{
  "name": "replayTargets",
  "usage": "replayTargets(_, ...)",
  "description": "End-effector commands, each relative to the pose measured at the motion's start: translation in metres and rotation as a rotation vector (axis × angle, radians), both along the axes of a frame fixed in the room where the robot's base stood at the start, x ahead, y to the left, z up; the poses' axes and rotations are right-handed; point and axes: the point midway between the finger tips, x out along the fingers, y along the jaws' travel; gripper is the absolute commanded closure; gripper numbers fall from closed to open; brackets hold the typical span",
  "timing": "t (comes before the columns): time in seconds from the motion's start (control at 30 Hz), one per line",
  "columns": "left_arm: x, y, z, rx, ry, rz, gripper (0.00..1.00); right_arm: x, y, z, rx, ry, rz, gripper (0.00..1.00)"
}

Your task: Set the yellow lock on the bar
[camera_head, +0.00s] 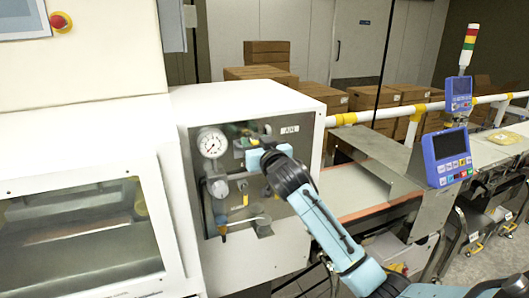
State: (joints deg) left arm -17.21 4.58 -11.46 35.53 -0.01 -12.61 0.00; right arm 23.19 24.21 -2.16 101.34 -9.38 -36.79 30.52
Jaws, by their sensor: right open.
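My right gripper (254,158) is in front of the grey panel (283,218) on the white cabinet. I take it as open; its fingertips are small and partly hidden by my own wrist. A small yellow patch (245,199) shows on the panel below the gripper, too small to tell if it is the yellow lock. A light grey bar-like part (243,221) sits low on the panel, with a small orange piece (223,230) at its left end. I cannot tell whether anything hangs on it. My left gripper is out of view.
A round pressure gauge (212,142) is at the panel's upper left, close to my gripper. A conveyor belt (355,191) with a metal guard and a blue display (446,157) lies to the right. Cardboard boxes (268,52) stand behind.

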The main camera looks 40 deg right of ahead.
Motion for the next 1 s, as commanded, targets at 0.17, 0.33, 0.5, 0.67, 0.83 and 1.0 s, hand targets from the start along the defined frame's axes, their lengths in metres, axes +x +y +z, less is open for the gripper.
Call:
replayTargets(0.17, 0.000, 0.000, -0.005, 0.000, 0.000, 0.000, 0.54, -0.023, 0.006, -0.002, -0.001, -0.001, 0.002, 0.54)
replayTargets(0.33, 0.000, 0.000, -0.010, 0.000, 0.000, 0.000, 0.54, -0.055, 0.014, -0.004, 0.001, 0.000, 0.002, 0.54)
replayTargets(0.5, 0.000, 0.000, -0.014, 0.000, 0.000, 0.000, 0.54, -0.087, 0.021, -0.004, 0.001, 0.000, 0.002, 0.54)
replayTargets(0.67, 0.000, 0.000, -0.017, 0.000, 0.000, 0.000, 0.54, -0.110, 0.027, -0.004, 0.002, -0.001, 0.002, 0.54)
replayTargets(0.83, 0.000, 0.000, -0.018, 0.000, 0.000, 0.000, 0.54, -0.122, 0.029, -0.004, 0.001, 0.000, 0.000, 0.54)
replayTargets(1.0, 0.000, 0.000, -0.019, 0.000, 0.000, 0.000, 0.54, -0.125, 0.030, -0.003, 0.000, -0.001, 0.000, 0.54)
